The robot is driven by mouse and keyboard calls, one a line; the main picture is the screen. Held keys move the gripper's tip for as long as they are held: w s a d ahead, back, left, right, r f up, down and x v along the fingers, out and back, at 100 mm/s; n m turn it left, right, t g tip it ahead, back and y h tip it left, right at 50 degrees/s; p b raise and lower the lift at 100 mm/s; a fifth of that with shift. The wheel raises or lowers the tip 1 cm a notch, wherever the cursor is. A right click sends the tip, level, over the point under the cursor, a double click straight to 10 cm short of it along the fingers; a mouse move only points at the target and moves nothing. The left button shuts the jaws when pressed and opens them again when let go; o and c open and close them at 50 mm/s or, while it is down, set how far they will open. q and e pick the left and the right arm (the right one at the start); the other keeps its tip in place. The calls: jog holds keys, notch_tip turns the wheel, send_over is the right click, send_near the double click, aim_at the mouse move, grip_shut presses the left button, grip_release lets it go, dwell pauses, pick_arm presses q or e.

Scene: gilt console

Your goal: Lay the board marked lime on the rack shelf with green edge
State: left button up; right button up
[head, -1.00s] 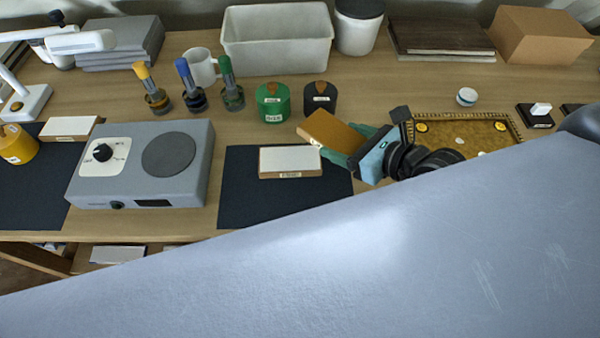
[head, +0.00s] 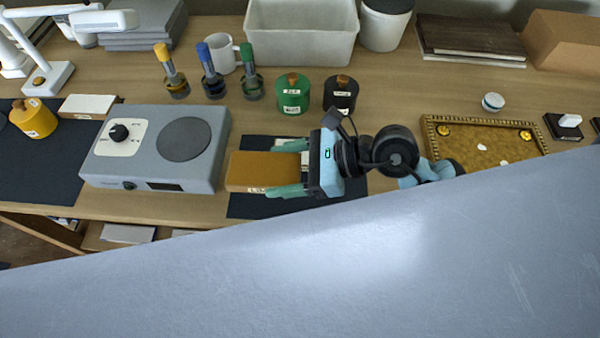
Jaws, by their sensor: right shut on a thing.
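My right gripper (head: 290,174) is shut on a flat ochre-brown board (head: 248,168). The board lies roughly level and sticks out to the left of the fingers. A white label on its front edge seems to start with "LI"; the rest is hidden by the near finger. The gripper and board are over the left part of a dark mat (head: 240,206), beside the grey hotplate-like device (head: 207,175). I cannot make out a rack shelf with a green edge. My left gripper is not in view.
A green canister (head: 293,95) and a black one (head: 341,97) stand behind the gripper. A gilt tray (head: 480,140) lies to the right. Several coloured-top bottles and a white bin (head: 300,35) are further back. Below the table's front edge, a pale slab (head: 128,233) shows at lower left.

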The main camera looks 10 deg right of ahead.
notch_tip(320, 180, down, 5)
jog(key=shift+f+b, duration=0.2)
jog(key=shift+b, duration=0.15)
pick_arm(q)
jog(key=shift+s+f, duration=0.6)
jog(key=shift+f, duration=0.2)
pick_arm(e)
jog(key=shift+f, duration=2.3)
jog(key=shift+f+b, duration=0.15)
jog(key=shift+b, duration=0.15)
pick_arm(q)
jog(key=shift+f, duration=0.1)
pick_arm(e)
jog(key=o, duration=1.1)
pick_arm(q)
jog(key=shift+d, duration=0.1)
